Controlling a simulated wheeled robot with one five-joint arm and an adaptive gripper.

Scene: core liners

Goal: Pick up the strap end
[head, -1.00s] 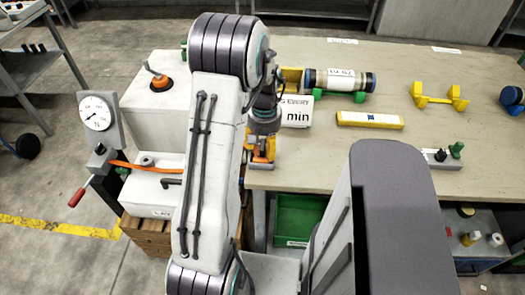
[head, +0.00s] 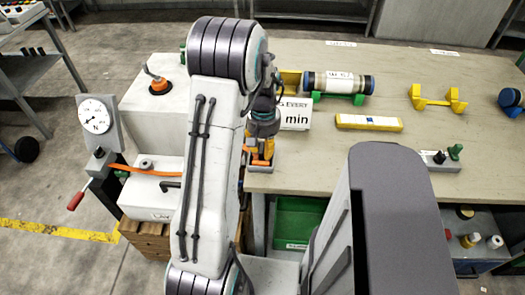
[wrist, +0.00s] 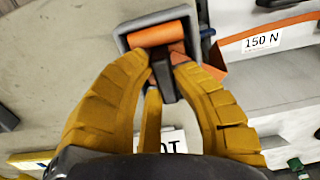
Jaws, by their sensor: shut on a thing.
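The strap end shows in the wrist view as an orange piece with a dark tab (wrist: 163,82), at a grey frame-like holder (wrist: 127,42). My gripper (wrist: 162,75) has its yellow fingers closed on the dark tab. In the head view my gripper (head: 261,154) is at the left edge of the table, partly hidden by my arm. An orange strap (head: 148,172) runs from the gauge stand across a white block, then goes behind my arm. Whether the strap end touches the holder's floor cannot be told.
The gauge stand (head: 97,120) with a red-handled crank stands at left.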

